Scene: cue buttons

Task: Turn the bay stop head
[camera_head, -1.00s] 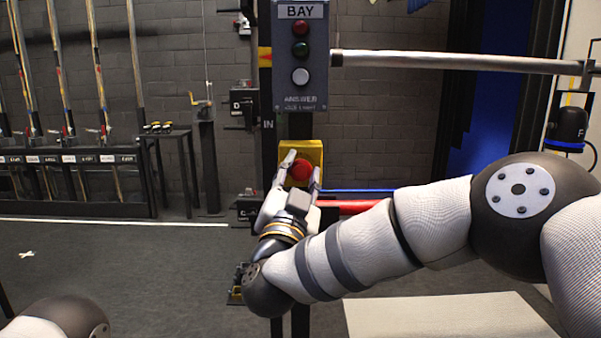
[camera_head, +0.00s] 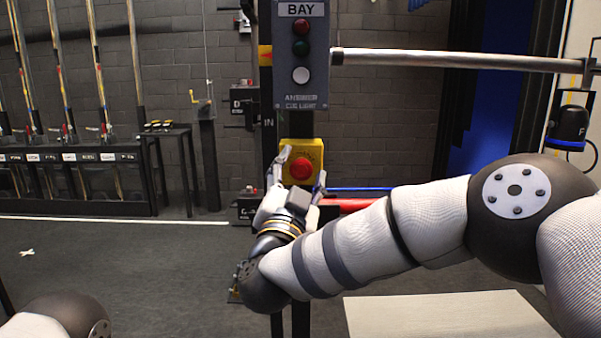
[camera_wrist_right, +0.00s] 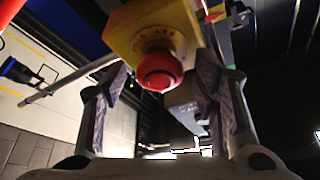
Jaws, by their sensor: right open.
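The bay stop head is a red round button (camera_head: 301,169) on a yellow box (camera_head: 316,149), on the dark post below the BAY cue panel (camera_head: 301,96). My right gripper (camera_head: 302,182) is open, with its fingers on either side of and a little below the red head in the head view. In the right wrist view the red head (camera_wrist_right: 159,71) stands out from the yellow box (camera_wrist_right: 150,27), ahead of and between the two open fingers (camera_wrist_right: 168,90). The fingers do not visibly touch the head. My left gripper is out of view; only part of an arm shows at bottom left.
A metal rail (camera_head: 450,60) runs right from the post. Red (camera_head: 348,205) and blue bars lie behind my right wrist. A rack of ropes (camera_head: 75,180) and a small black table (camera_head: 168,134) stand at the left.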

